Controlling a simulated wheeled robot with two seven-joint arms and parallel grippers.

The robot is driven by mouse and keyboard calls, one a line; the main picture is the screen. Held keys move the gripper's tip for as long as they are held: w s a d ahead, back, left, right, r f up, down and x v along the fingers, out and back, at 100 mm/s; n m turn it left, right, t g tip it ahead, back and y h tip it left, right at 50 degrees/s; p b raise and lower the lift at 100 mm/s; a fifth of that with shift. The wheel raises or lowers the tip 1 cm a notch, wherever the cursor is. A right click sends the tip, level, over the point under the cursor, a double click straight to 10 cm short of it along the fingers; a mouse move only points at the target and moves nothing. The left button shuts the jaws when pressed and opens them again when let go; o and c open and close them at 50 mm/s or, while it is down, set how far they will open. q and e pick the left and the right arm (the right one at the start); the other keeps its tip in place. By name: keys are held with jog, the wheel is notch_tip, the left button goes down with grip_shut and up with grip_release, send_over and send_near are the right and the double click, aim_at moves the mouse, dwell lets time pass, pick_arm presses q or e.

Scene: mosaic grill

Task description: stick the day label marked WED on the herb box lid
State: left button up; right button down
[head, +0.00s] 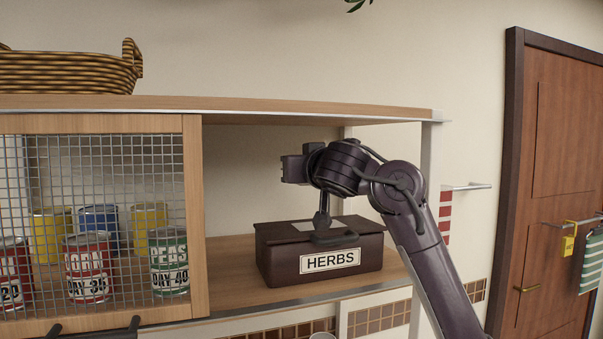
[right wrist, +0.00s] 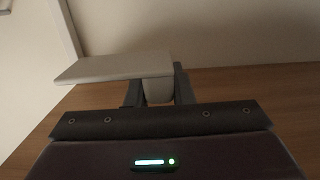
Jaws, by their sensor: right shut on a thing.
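The herb box (head: 275,265) is a dark brown box with a flat lid and a white HERBS plate on its front. It stands on the shelf in the head view. My right gripper (head: 328,232) is low over the lid, at the end of the arm from the right. In the right wrist view my right gripper (right wrist: 158,92) is shut on a pale flat piece with a small block, the label (right wrist: 115,67). No writing on it shows. Pale patches lie around my gripper on the lid top; I cannot tell whether the label touches the lid.
A wire-mesh door (head: 195,220) covers the left part of the cupboard, with several cans behind it. A wicker basket (head: 70,72) stands on top. The shelf board (head: 235,295) is bare around the box. A white post (head: 427,160) is at right.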

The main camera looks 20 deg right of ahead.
aim_at(302, 225)
jog(key=shift+s+f+b, duration=0.15)
jog(key=shift+s+b, duration=0.4)
jog(key=shift+s, duration=0.1)
jog(key=shift+s+f+b, duration=0.35)
jog(key=shift+f+b, duration=0.3)
jog(key=shift+b, duration=0.05)
jog(key=shift+w+f+b, duration=0.3)
jog(key=shift+f+b, duration=0.1)
jog(key=shift+f, duration=0.15)
jog(key=shift+w+f+b, duration=0.25)
jog(key=shift+f+b, duration=0.15)
jog(key=shift+f, duration=0.15)
jog(key=shift+s+f+b, duration=0.3)
jog(key=shift+f+b, duration=0.8)
jog(key=shift+f, duration=0.05)
jog(key=shift+w+f+b, duration=0.25)
jog(key=shift+f, duration=0.2)
jog(key=shift+w+f+b, duration=0.2)
jog(key=shift+f+b, duration=0.05)
jog(key=shift+f, duration=0.2)
jog(key=shift+s+r, duration=0.15)
jog(key=shift+s, duration=0.2)
pick_arm(q)
notch_tip(302, 225, down, 7)
jog(key=s, duration=0.1)
jog(key=shift+s+f, duration=0.15)
jog(key=shift+s, duration=0.05)
pick_arm(e)
jog(key=shift+w, duration=0.15)
